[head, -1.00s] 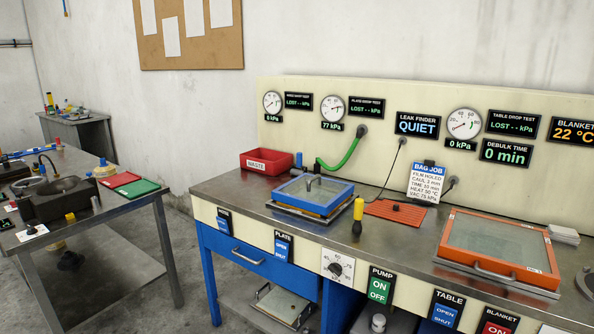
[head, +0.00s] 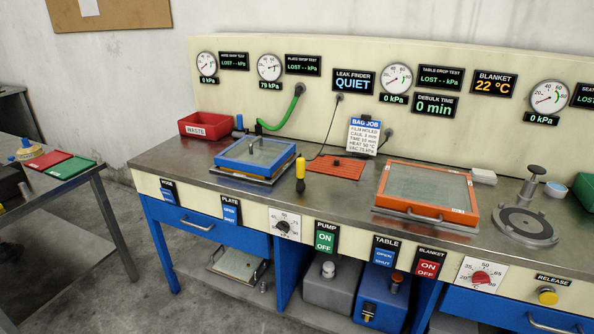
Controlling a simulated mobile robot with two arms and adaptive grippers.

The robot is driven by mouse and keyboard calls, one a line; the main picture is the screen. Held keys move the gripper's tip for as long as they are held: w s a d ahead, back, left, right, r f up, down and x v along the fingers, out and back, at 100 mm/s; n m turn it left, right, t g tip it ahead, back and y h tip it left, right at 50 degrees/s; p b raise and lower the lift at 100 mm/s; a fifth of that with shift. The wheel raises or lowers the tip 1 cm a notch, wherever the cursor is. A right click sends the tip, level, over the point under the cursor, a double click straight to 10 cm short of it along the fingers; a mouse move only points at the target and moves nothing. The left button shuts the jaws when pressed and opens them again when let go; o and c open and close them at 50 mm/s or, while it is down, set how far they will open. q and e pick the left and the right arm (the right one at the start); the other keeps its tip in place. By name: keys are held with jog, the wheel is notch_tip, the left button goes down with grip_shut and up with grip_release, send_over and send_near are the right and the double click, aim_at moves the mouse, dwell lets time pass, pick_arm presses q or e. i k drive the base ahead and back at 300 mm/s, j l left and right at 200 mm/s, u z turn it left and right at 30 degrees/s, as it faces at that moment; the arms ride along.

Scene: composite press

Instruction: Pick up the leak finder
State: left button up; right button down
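A yellow-topped tool with a black lower part (head: 300,174) stands upright near the front edge of the steel bench, between the blue-framed plate and the orange mat. A thin dark cable (head: 324,128) runs from a socket under the leak finder display (head: 354,82) down toward this tool, which appears to be the leak finder. Where the cable ends is too small to tell. The display reads QUIET. Neither of my grippers is in view.
The blue-framed plate (head: 254,147) is left of the tool. The slotted orange mat (head: 336,166) and orange-framed table (head: 428,212) are to its right. A red waste bin (head: 207,124) and green hose (head: 284,117) are behind. A job card (head: 364,135) stands at the back.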

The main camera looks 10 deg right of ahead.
aim_at(299, 184)
jog(key=i+l, duration=0.3)
jog(key=l, duration=0.2)
jog(key=i+l, duration=0.3)
jog(key=l, duration=0.15)
jog(key=l+z, duration=0.05)
